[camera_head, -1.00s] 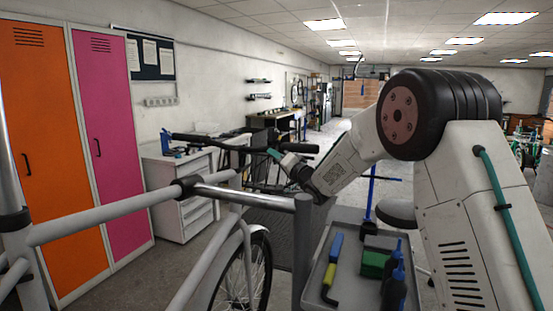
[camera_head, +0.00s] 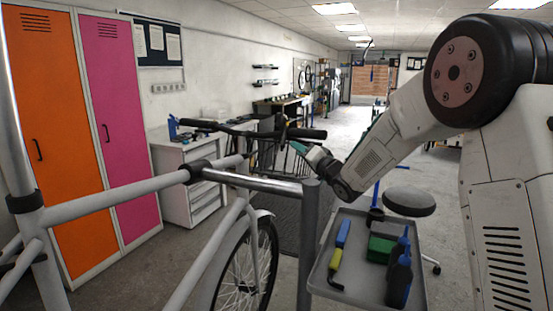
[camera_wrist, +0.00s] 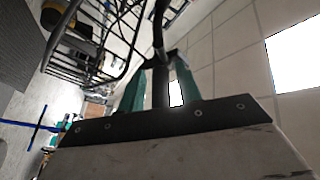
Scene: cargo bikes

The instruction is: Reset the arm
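My gripper (camera_head: 312,150) is at the end of my arm, by the right end of the bike's black handlebar (camera_head: 225,129) in the head view. In the wrist view its two teal fingers (camera_wrist: 160,78) stand apart. A black bar (camera_wrist: 160,45), seemingly part of the handlebar, runs between them. Light shows between the bar and the right finger, so I see no firm grip. Whether the other finger touches the bar I cannot tell. The bike's pale grey frame (camera_head: 120,191) crosses the head view's left side.
A grey tool tray (camera_head: 352,292) with blue, green and black items stands below my arm. A round dark stool (camera_head: 409,202) is behind it. A white drawer cabinet (camera_head: 187,180) and orange (camera_head: 45,130) and pink (camera_head: 118,130) lockers line the left wall. Open floor lies farther back.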

